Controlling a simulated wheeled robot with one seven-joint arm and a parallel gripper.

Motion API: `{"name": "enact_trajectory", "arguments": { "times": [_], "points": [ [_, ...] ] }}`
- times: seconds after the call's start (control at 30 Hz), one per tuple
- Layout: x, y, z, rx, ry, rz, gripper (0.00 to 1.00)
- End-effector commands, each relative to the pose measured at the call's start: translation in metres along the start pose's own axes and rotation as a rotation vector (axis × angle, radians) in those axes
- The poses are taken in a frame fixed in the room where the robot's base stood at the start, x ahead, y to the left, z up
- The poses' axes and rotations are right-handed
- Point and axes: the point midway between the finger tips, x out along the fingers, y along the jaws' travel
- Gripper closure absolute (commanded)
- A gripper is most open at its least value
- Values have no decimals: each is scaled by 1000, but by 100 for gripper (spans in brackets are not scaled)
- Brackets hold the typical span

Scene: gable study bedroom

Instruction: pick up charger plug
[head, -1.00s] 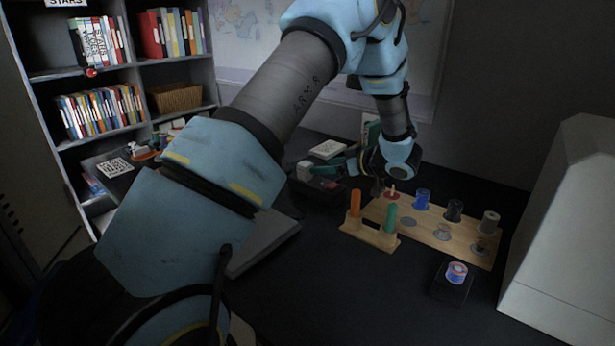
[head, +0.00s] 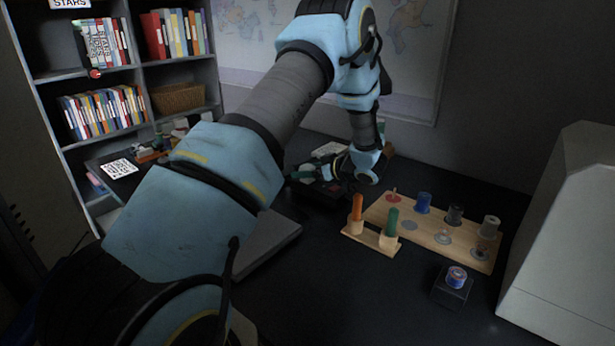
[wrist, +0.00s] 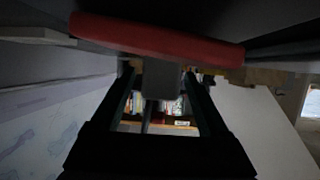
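My gripper (head: 304,174) is low over the desk, pointing left, beside a dark box (head: 331,188) with a red patch. In the wrist view, its two dark fingers (wrist: 160,76) stand apart. A small grey block (wrist: 162,82) shows between them, with a visible gap on each side; I cannot tell for sure whether it is the charger plug. A blurred red bar (wrist: 155,39) crosses close to the camera. No charger plug can be made out clearly in the head view, where my arm hides part of the desk.
A wooden board (head: 440,236) with several small cylinders and a stand (head: 371,237) with an orange and a green tube are right of my gripper. A small dark block (head: 453,291) bears a clear cylinder. A large pale casing (head: 565,235) stands far right. A bookshelf (head: 140,68) is back left.

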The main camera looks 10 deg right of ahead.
Motion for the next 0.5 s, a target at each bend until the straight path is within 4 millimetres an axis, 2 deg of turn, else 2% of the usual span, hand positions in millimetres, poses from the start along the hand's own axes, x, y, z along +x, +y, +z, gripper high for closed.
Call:
{"name": "enact_trajectory", "arguments": {
  "times": [0.07,0.5],
  "points": [
    [0,0,0,0,0,0,32],
    [0,0,0,0,0,0,82]
  ]
}}
